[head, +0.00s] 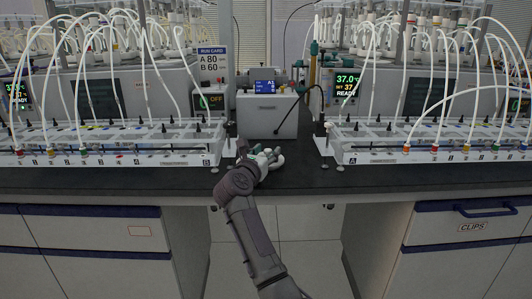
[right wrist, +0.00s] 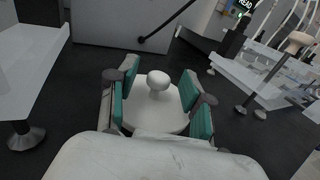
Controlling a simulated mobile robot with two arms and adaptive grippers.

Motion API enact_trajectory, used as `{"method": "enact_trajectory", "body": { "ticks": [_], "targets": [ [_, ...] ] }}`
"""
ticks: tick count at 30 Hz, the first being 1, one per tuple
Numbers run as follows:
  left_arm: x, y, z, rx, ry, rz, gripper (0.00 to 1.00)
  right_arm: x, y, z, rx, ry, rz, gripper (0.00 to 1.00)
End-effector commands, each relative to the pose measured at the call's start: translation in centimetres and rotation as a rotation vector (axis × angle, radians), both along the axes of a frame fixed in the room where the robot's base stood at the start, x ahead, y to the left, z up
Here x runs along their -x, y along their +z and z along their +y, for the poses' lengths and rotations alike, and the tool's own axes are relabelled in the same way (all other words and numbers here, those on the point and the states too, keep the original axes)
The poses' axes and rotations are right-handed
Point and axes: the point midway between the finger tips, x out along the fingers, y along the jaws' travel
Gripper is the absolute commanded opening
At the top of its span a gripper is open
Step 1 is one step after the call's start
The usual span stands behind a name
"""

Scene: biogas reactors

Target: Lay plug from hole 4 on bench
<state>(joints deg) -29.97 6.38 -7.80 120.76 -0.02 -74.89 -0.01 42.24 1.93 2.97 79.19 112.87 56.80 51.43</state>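My right gripper (head: 266,158) is low over the dark bench top, between the two white racks. In the right wrist view its teal finger pads (right wrist: 158,100) stand wide apart. I cannot tell whether this piece is the plug from hole 4. Another pale knob shows on the right rack (right wrist: 297,42). Hole 4 is not readable. My left gripper is not in view.
The left rack (head: 110,145) and right rack (head: 430,145) carry arching white tubes. A grey box with a small blue screen (head: 266,112) stands behind my gripper, with a black cable. The bench's front strip (head: 330,182) is clear. Drawers are below.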

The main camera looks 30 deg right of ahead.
Motion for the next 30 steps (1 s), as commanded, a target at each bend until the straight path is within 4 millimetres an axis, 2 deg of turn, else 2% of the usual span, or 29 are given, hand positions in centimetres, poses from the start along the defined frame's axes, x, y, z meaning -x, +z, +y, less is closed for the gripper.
{"method": "enact_trajectory", "body": {
  "ticks": [9, 24, 30],
  "targets": [
    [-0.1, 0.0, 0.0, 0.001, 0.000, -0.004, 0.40, 0.1, 0.2, 0.3, 0.000, 0.002, 0.000, 0.50],
    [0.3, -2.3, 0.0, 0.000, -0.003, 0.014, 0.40, 5.9, 0.1, 8.2, -0.002, 0.002, 0.000, 0.50],
    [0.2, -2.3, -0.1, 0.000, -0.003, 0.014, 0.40, 7.0, 0.2, 9.6, -0.001, 0.000, 0.000, 0.50]
  ]
}}
